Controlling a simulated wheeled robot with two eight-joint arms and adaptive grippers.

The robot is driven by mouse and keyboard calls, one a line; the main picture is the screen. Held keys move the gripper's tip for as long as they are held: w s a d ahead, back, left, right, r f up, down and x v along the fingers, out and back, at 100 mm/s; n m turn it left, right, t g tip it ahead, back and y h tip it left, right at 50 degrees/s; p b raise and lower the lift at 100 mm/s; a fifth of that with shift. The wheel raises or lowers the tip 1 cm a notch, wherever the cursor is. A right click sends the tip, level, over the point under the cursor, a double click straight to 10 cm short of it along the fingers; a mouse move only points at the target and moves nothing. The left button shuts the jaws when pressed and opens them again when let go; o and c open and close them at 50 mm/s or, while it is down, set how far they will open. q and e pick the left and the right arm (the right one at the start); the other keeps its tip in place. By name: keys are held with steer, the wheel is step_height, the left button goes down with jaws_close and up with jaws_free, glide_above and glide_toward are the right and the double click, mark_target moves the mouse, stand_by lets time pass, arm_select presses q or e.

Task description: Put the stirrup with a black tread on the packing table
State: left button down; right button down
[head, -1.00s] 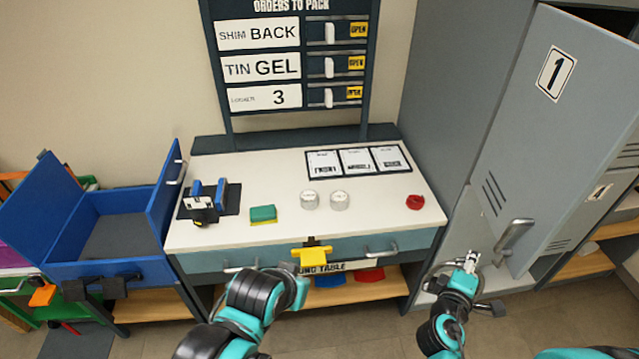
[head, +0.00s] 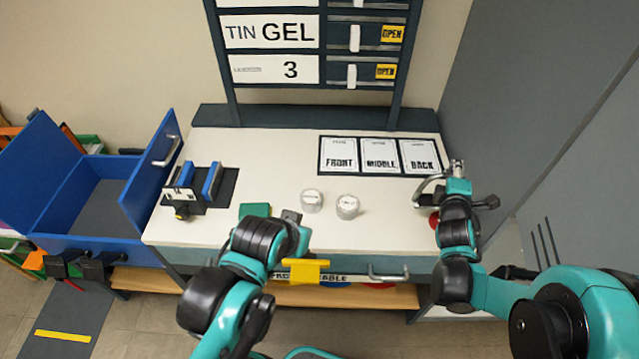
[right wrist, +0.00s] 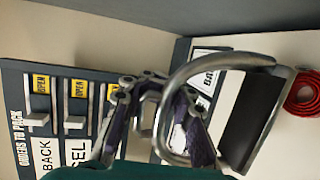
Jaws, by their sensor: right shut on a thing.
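The stirrup (right wrist: 255,122) in the right wrist view has a curved metal arch and a flat black tread. My right gripper (right wrist: 155,110) is shut on its metal arch. In the head view the stirrup (head: 427,187) shows as a small grey curve beside my right gripper (head: 457,172). They are above the right end of the packing table (head: 270,155), whose top is white; I cannot tell whether the stirrup touches it. My left gripper (head: 291,217) is over the table's front edge, its fingers too small and hidden to tell open from shut.
Two round tins (head: 312,200) stand mid-table, near a green block (head: 255,210). A red coil (right wrist: 303,92) lies at the right end. Three cards (head: 380,156) lie at the back right. A blue-clamped fixture (head: 200,188) stands left. Grey lockers (head: 540,130) flank the right side.

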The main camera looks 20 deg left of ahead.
steer(key=a+f+b, duration=0.7)
steer(key=a+f, duration=0.3)
steer(key=a, duration=0.2)
steer(key=shift+w+f, duration=0.2)
steer(key=c, duration=1.8)
jaws_free()
steer(key=shift+f, duration=0.15)
steer(key=o, duration=0.6)
